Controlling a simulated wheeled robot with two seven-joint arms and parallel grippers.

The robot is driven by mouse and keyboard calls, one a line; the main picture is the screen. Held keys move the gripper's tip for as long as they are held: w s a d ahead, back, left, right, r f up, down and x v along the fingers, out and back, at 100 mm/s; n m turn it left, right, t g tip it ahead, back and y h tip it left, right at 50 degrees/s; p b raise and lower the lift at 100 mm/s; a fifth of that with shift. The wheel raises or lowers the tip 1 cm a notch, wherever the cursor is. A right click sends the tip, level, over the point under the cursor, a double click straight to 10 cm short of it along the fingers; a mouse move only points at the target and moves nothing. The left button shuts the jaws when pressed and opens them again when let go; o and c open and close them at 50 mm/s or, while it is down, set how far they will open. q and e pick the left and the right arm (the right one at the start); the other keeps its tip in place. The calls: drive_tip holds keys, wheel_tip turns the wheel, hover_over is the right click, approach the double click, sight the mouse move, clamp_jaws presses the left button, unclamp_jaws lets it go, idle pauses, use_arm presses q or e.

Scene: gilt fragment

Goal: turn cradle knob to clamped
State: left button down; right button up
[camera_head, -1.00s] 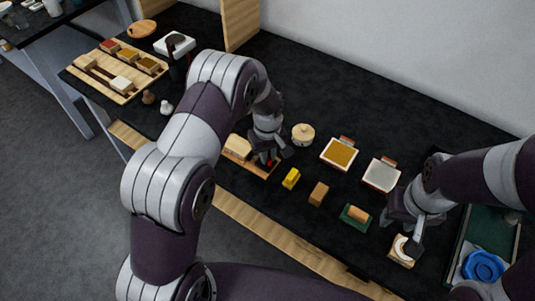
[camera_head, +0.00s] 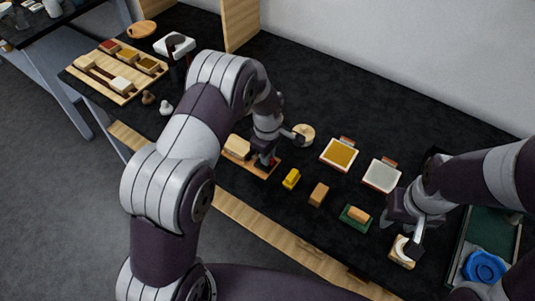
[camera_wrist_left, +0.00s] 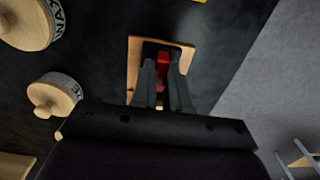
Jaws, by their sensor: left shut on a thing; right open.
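The cradle is a wooden board (camera_head: 257,172) with a pale block (camera_head: 238,146) on its left part and a small red knob at its right end. The knob (camera_wrist_left: 162,63) shows red between the fingers in the left wrist view, on a dark patch of the board (camera_wrist_left: 134,52). My left gripper (camera_head: 268,163) points down over this end and is shut on the red knob. The fingers hide much of the knob, and I cannot read its setting. My right gripper (camera_head: 412,246) is open beside a small wooden piece with a white top (camera_head: 401,254).
A yellow block (camera_head: 291,179), a brown block (camera_head: 318,194) and a green tray (camera_head: 347,221) stand right of the cradle. A round lidded pot (camera_head: 303,134) stands close behind my left gripper. Two square pans (camera_head: 340,154) (camera_head: 381,175) lie further right.

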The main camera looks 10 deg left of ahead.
idle(0.4)
use_arm(q)
drive_tip(key=c, duration=1.1)
unclamp_jaws()
wheel_tip(320, 180, up, 13)
drive_tip(key=shift+f+b, duration=0.15)
drive_tip(key=shift+b, duration=0.9)
